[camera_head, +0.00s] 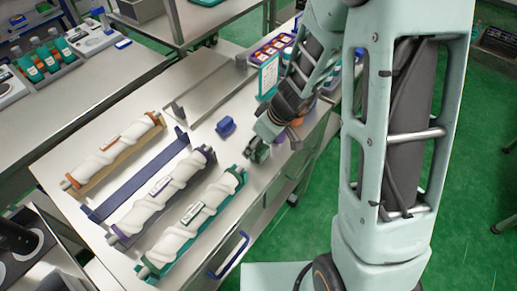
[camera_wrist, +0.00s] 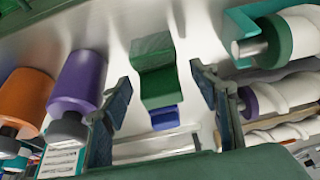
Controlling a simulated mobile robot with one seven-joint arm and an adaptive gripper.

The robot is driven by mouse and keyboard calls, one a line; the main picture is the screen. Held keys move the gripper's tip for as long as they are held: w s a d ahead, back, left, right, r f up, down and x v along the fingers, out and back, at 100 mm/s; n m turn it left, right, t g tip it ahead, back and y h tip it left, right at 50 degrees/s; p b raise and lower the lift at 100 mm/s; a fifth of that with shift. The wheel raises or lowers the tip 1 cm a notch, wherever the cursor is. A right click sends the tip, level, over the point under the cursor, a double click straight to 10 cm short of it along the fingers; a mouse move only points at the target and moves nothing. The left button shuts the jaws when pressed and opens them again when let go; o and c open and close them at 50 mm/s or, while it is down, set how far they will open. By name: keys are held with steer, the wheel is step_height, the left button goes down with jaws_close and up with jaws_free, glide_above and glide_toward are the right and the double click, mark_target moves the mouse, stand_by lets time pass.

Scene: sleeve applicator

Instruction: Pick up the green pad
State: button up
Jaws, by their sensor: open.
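The green pad (camera_wrist: 155,72) shows in the middle of the wrist view as a dark green stepped block on the metal table. My gripper (camera_wrist: 161,84) is open, with one finger on each side of the pad in the picture and a gap on both sides. Nothing is held. In the head view my gripper (camera_head: 262,138) is low over the right part of the table, and largely hides the green pad there. A blue pad (camera_wrist: 165,118) appears just beyond the green one; it also shows in the head view (camera_head: 226,126).
Holders with white sleeves, one with green ends (camera_head: 190,222), lie left of my gripper in the head view. An upright framed sign (camera_head: 269,76) stands behind.

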steer(key=c, duration=1.2)
steer(key=shift+c, duration=0.2)
steer(key=shift+r, duration=0.1)
